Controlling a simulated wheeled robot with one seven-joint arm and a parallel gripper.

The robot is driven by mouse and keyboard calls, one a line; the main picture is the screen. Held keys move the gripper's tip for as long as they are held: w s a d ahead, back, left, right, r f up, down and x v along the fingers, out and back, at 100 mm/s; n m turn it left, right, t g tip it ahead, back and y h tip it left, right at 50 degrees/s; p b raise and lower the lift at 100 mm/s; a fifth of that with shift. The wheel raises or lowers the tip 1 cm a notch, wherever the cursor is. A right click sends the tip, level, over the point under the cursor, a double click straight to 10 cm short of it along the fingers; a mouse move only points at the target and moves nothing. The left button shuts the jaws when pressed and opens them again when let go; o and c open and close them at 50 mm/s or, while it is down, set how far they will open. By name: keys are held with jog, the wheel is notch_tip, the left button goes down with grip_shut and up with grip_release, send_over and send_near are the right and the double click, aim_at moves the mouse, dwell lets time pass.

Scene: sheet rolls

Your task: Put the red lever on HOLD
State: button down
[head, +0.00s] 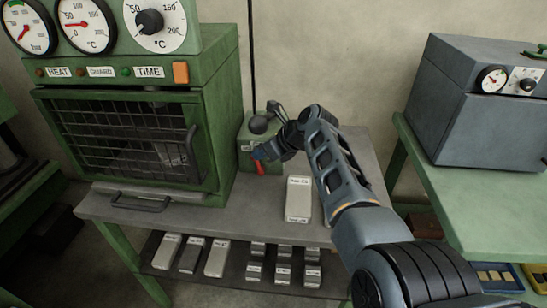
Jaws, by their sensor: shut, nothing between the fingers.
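The red lever (260,167) shows at the front of a small green box (245,148) on the grey bench, right of the green oven. It points down. A round black knob sits on top of the box. My gripper (262,152) is shut and empty at the lever's upper end, by the box's front. I cannot tell whether it touches the lever. My wrist hides the right part of the box. A small label shows on the box's left, too small to read, and I see no readable HOLD mark.
The green oven (140,130) with a barred guard and dials stands left. A pale labelled block (298,199) lies on the bench (221,221) beside my arm. Several blocks lie on the shelf below. A grey machine (470,110) stands on the green table at right.

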jog(key=shift+a, duration=0.8)
jog(key=shift+r, duration=0.1)
jog(key=p+v, duration=0.1)
jog(key=v, duration=0.6)
jog(key=shift+d+p, duration=0.25)
jog(key=shift+p, duration=0.05)
jog(key=shift+s+r, duration=0.1)
jog(key=shift+r, duration=0.05)
